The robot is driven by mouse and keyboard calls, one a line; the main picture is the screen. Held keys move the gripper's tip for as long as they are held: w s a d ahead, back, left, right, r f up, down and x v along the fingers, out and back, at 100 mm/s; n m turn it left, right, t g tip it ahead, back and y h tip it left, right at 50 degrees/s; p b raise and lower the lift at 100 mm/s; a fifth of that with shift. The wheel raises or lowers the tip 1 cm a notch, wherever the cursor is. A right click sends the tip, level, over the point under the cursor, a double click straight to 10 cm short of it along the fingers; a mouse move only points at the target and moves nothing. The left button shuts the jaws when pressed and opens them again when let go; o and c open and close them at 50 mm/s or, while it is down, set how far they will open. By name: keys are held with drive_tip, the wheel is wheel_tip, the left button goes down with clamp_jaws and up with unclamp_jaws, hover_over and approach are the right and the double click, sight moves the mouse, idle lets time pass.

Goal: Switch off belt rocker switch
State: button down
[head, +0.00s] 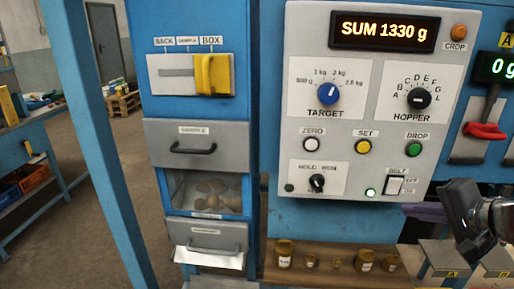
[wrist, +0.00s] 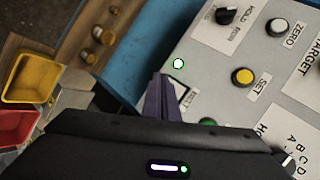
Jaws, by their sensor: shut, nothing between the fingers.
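In the wrist view my gripper (wrist: 158,80) partly hides the switch. Whether the fingertips touch it, and which way the rocker is tipped, I cannot tell.
The panel also carries a display (head: 385,31) reading SUM 1330 g, a blue TARGET knob (head: 327,93), a HOPPER knob (head: 419,98) and a green DROP button (head: 414,149). A red-handled lever (head: 484,131) is at right. Several brass weights (head: 284,253) stand on a wooden shelf below.

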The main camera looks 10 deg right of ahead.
approach(391, 188)
drive_tip(key=shift+s+a+f+x, duration=0.1)
drive_tip(key=shift+a+f+x, duration=0.05)
drive_tip(key=shift+x, duration=0.95)
drive_tip(key=shift+s+a+f+x, duration=0.1)
drive_tip(key=shift+s+f+x, duration=0.05)
drive_tip(key=shift+x, duration=0.95)
drive_tip(key=shift+w+d+r, duration=0.15)
drive_tip(key=shift+w+d, duration=0.05)
drive_tip(key=shift+w, duration=0.45)
idle(1.0)
drive_tip(key=shift+s, duration=0.1)
drive_tip(key=shift+s+a, duration=0.2)
drive_tip(key=shift+s, duration=0.45)
idle(0.3)
drive_tip(key=s, duration=0.1)
drive_tip(key=s+a, duration=0.1)
drive_tip(key=s, duration=0.2)
drive_tip(key=shift+s+a+f, duration=0.2)
drive_tip(key=shift+s+f, duration=0.15)
drive_tip(key=shift+f, duration=0.05)
